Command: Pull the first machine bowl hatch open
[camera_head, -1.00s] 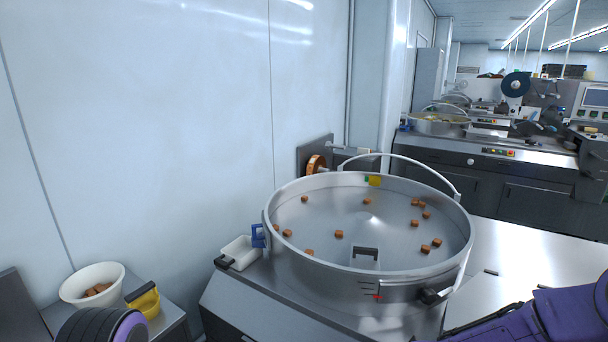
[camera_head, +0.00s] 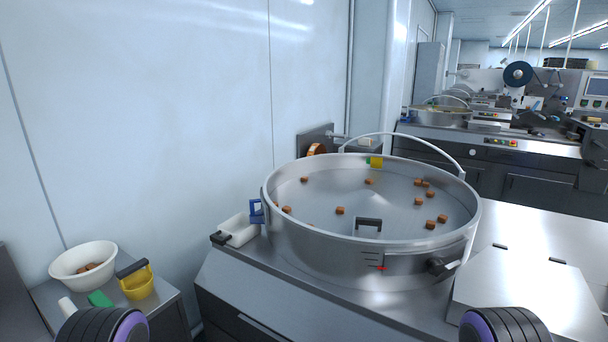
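The first machine bowl (camera_head: 320,244) is a wide, shallow steel drum on the machine top, with several small brown blocks (camera_head: 340,211) scattered inside. A hatch with a dark handle (camera_head: 368,223) shows at the bowl's near side. A black latch-like part (camera_head: 442,267) sticks out from the outer wall at the right, near red and dark marks. At the bottom edge, rounded dark and purple parts of my arms show at the left and at the right, both apart from the bowl. The fingers of both grippers are out of view.
A white bowl of brown pieces (camera_head: 83,283), a yellow scoop (camera_head: 137,286) and a green item (camera_head: 100,299) sit on a side stand at the left. A white tray (camera_head: 238,230) is beside the drum. A curved rail (camera_head: 400,138) arches over its back. Another machine (camera_head: 490,150) stands behind.

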